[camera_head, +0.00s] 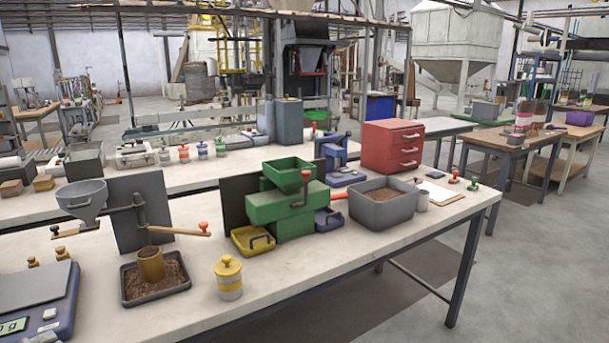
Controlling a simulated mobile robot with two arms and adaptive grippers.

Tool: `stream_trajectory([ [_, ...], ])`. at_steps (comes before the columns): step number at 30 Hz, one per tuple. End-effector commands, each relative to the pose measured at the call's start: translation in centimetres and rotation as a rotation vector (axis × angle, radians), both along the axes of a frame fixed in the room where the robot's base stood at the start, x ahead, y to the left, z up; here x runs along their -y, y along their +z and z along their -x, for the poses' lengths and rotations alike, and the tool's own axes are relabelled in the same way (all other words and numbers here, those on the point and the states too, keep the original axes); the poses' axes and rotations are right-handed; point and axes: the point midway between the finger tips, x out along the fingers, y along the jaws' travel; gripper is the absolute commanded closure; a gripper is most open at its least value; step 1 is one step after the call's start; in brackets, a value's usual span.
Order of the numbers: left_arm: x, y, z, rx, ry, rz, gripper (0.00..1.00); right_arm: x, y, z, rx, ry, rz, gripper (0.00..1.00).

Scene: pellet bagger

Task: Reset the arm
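No gripper of mine shows in the head view. A wooden swing arm (178,231) with a red knob sticks out to the right from a dark post (140,212). It sits beside a grey funnel (82,198) and above a brown cup (151,265) standing in a dark tray of pellets (184,276). A green machine (280,207) with a green hopper on top stands right of it. I cannot tell which one the task calls the arm.
A scale (38,295) is at the front left and a yellow-lidded jar (229,278) at the front middle. A grey bin of pellets (383,207) and a red drawer cabinet (392,146) stand to the right. The front right tabletop is clear.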

Motion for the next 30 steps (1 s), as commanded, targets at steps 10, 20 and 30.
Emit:
stream_trajectory([
  [10, 14.4, -16.9, 7.2, -0.369, -0.337, -0.482, 0.82, 0.1, -0.1, 1.0, -0.015, 0.000, 0.001, 1.00],
  [20, 23.5, -21.8, 16.0, -0.520, -0.605, -0.897, 0.82, 0.1, -0.1, 0.9, -0.014, 0.000, 0.002, 1.00],
  [30, 26.7, -20.3, 20.1, -0.561, -0.678, -1.094, 0.82, 0.1, -0.1, 0.7, -0.011, 0.000, 0.001, 1.00],
])
